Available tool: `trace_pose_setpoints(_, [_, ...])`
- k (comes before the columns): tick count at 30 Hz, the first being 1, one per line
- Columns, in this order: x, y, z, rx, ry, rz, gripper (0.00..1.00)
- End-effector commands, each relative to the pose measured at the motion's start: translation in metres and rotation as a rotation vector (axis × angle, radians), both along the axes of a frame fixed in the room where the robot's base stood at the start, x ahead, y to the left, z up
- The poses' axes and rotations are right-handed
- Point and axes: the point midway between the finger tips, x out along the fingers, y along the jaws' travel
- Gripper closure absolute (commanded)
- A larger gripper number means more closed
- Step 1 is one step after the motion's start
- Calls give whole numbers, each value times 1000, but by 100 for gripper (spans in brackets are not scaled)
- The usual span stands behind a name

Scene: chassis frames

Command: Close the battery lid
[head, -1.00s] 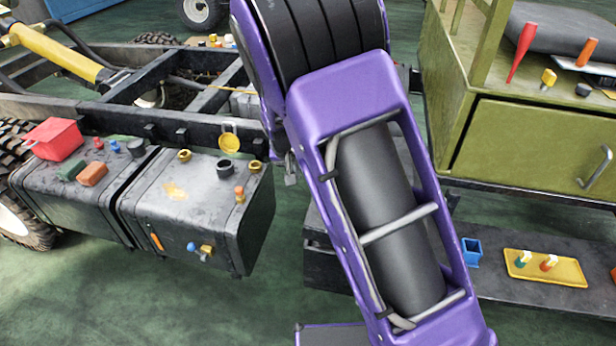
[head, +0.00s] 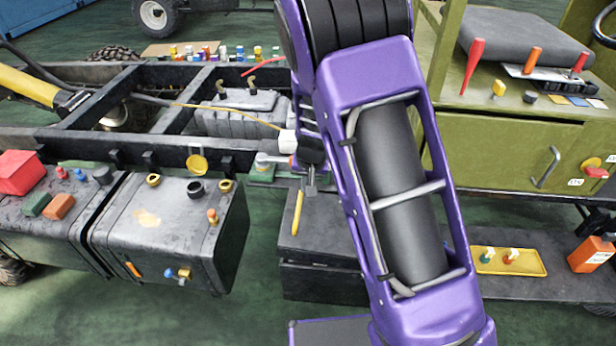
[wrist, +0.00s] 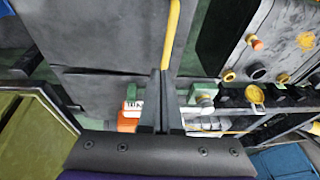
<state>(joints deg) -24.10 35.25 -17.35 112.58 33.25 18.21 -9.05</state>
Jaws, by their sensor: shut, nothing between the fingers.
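A dark grey box (head: 325,283) hangs below the truck frame, with a flat grey panel (head: 327,228) on its upper part. This looks like the battery box and its lid; I cannot tell how far the lid stands open. A yellow bar-shaped handle (head: 297,212) stands over the panel; it also shows in the wrist view (wrist: 171,35). My gripper (head: 311,190) is just above and beside the handle. In the wrist view my gripper's fingers (wrist: 160,74) are together and empty, their tips at the handle's near end; I cannot tell whether they touch it. My arm hides the box's right part.
A dark tank (head: 190,230) with caps and knobs is at the left. The truck frame (head: 120,155) runs behind it. A green cabinet (head: 490,150) stands at the right, above a low shelf with a yellow tray (head: 510,268). Green floor lies open in front.

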Motion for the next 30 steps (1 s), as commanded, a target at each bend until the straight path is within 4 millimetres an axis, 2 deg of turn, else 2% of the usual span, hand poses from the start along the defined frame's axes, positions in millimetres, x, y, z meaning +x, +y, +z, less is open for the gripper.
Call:
trace_pose_setpoints(1, [3, 0, -14, -2, 2, 0, 100])
trace_pose_setpoints(3, [7, 1, -27, -1, 3, -2, 100])
trace_pose_setpoints(9, [9, 10, -52, -2, 0, 2, 100])
trace_pose_setpoints(15, [10, 14, -62, -1, 0, 1, 100])
trace_pose_setpoints(25, [10, 14, -63, -1, -1, 1, 100])
trace_pose_setpoints(30, [11, 21, -87, -1, 0, 3, 100])
